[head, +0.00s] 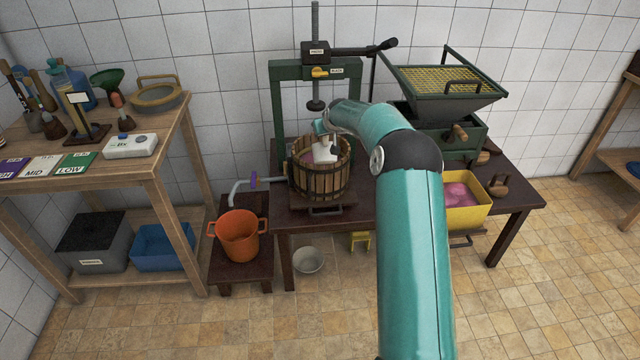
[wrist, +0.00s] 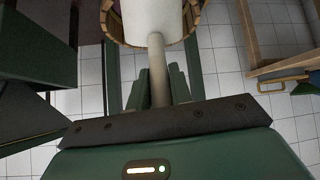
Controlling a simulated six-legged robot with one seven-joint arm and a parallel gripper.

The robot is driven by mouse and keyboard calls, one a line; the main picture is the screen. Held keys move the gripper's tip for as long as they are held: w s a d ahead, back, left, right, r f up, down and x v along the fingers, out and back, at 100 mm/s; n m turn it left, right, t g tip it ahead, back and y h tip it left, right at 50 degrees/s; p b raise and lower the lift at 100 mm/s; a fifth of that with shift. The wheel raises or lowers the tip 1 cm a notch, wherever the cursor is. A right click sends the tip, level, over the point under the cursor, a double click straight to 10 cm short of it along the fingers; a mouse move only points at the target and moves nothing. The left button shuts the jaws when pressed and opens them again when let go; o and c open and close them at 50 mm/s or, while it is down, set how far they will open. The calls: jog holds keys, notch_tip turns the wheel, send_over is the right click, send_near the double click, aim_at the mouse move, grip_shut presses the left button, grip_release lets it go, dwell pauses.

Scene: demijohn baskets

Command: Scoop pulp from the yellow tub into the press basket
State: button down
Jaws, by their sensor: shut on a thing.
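The press basket (head: 320,180), with wooden staves and dark hoops, stands on the dark table under the press screw. My gripper (wrist: 158,92) is shut on the pale handle of a white scoop (wrist: 152,18). In the head view the scoop (head: 324,152) is at the basket's mouth, and my arm hides part of the gripper. The wrist view shows part of the basket rim (wrist: 190,20) around the scoop. What the scoop holds cannot be seen. The yellow tub (head: 467,219) with pink pulp (head: 458,195) is at the table's right.
The green press frame (head: 277,110) and its screw (head: 315,85) rise close behind the basket. A green crusher with a yellow grate (head: 450,79) stands right. An orange pot (head: 238,236) is lower left. A cluttered wooden shelf (head: 160,165) is at left.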

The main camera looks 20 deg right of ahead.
dwell(0.4)
jog(key=shift+w+d+g, duration=0.25)
jog(key=shift+w+g, duration=0.55)
jog(key=shift+w, duration=0.1)
jog(key=shift+s, duration=0.1)
